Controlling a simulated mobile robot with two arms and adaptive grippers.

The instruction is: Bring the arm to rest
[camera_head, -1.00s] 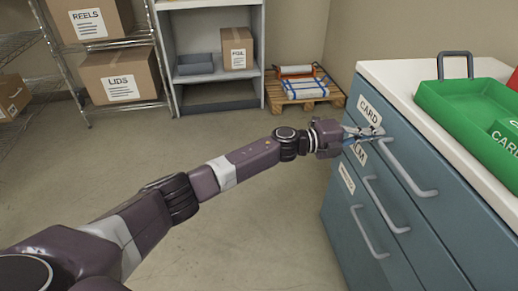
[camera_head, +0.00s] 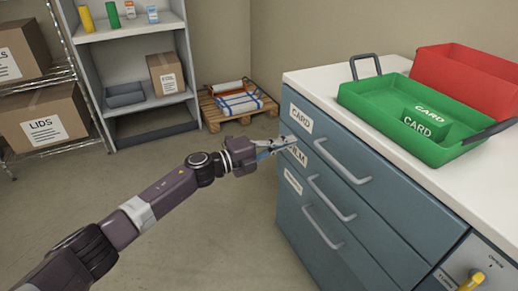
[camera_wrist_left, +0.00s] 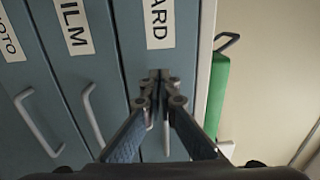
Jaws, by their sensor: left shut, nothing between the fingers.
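My left arm reaches in from the left in the head view, stretched toward the blue-grey drawer cabinet (camera_head: 330,215). My left gripper (camera_head: 291,141) is shut and empty, in front of the labels of the CARD drawer (camera_head: 372,190) and the FILM drawer below it. In the left wrist view the shut fingertips (camera_wrist_left: 159,78) show in front of the CARD drawer face, below its label. Whether they touch the drawer I cannot tell. The drawers look closed. My right gripper is not in view.
A green tray (camera_head: 365,108) holding a green CARD box (camera_head: 426,122) stands on the white cabinet top, with a red bin (camera_head: 465,75) behind. Grey shelving (camera_head: 150,75), boxes and a pallet (camera_head: 213,117) stand at the back. The floor left of the cabinet is clear.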

